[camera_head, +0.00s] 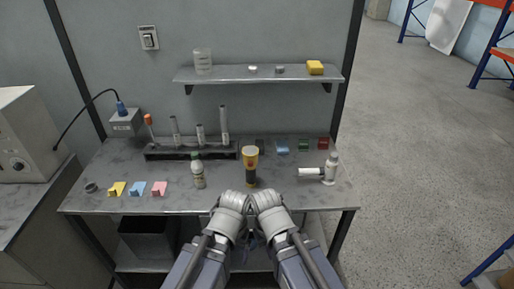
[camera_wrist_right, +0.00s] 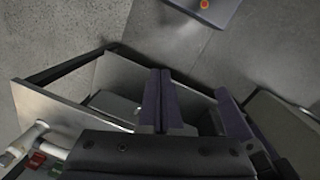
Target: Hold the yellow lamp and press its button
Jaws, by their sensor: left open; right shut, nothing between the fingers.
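The yellow lamp (camera_head: 250,165) is a flashlight with a yellow head and a dark body. It stands upright near the front middle of the workbench, head up. The lamp is not seen in that view.
A bottle (camera_head: 198,170) stands left of the lamp. A white device (camera_head: 320,170) stands to its right. Behind are a tube rack (camera_head: 185,152) and colored blocks (camera_head: 282,146). More colored pieces (camera_head: 138,188) lie at front left. A shelf (camera_head: 225,76) hangs above.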

